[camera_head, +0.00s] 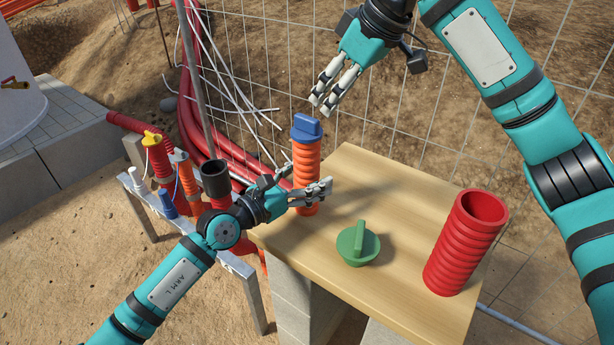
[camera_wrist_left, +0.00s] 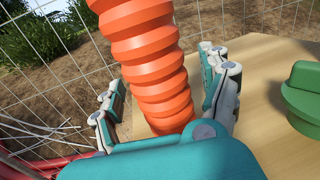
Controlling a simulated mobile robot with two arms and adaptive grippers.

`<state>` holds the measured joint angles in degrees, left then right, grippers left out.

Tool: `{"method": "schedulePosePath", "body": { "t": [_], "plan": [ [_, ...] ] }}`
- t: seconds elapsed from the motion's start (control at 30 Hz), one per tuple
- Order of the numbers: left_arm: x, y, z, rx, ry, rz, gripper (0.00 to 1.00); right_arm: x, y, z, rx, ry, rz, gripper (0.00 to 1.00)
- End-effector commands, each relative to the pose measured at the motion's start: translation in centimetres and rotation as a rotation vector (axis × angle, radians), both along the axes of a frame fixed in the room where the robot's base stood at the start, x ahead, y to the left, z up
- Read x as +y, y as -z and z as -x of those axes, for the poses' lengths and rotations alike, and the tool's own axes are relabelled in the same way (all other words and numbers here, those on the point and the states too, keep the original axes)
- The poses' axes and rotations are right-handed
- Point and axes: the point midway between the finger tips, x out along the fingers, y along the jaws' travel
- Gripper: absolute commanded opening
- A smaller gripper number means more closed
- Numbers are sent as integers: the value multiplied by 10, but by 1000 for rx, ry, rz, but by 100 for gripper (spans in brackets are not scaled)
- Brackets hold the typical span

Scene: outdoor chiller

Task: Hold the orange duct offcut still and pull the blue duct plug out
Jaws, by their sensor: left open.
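The orange duct offcut (camera_head: 306,165) stands upright on the wooden table top, near its back left corner. The blue duct plug (camera_head: 307,127) sits in its top end, with its grip tab upward. My left gripper (camera_head: 308,182) is open, with one finger on each side of the orange duct's lower part. The left wrist view shows the orange duct (camera_wrist_left: 158,62) between the spread fingers, with a gap on at least the left side. The plug is out of that view. My right gripper (camera_head: 321,104) is above and slightly right of the plug, apart from it, its fingers pointing down and parted.
A green plug (camera_head: 352,246) lies on the table (camera_head: 400,200) in front, and a red duct (camera_head: 464,245) stands at the right. A low bench (camera_head: 240,265) with several duct pieces is at the left. A wire mesh fence (camera_head: 275,60) runs behind the table.

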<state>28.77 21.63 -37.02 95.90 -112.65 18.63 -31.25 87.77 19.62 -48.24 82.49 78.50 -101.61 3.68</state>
Motion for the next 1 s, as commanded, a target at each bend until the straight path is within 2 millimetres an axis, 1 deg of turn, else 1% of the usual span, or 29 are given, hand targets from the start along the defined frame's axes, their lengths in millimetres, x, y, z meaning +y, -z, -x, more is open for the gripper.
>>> {"method": "schedulePosePath", "body": {
  "t": [0.07, 0.53, 0.57, 0.9, 0.93, 1.0],
  "plan": [
    [0, 0, 0, 0, 0, 0, 78, 0, 0, 0, 0, 0, 0, 38],
    [0, 0, 0, 0, 0, 0, 16, 0, 0, 0, 0, 0, 0, 38],
    [0, 0, 0, 0, 0, 0, 47, 0, 0, 0, 0, 0, 0, 38],
    [0, 0, 0, 1, 0, 1, 3, 0, 0, 0, 0, 0, 0, 38],
    [0, 0, 0, 1, 0, 1, 0, 0, 0, 0, 0, 0, 0, 38],
    [0, 0, 0, 1, 0, 1, 0, 0, 0, 0, 0, 0, 0, 38]
  ]
}}
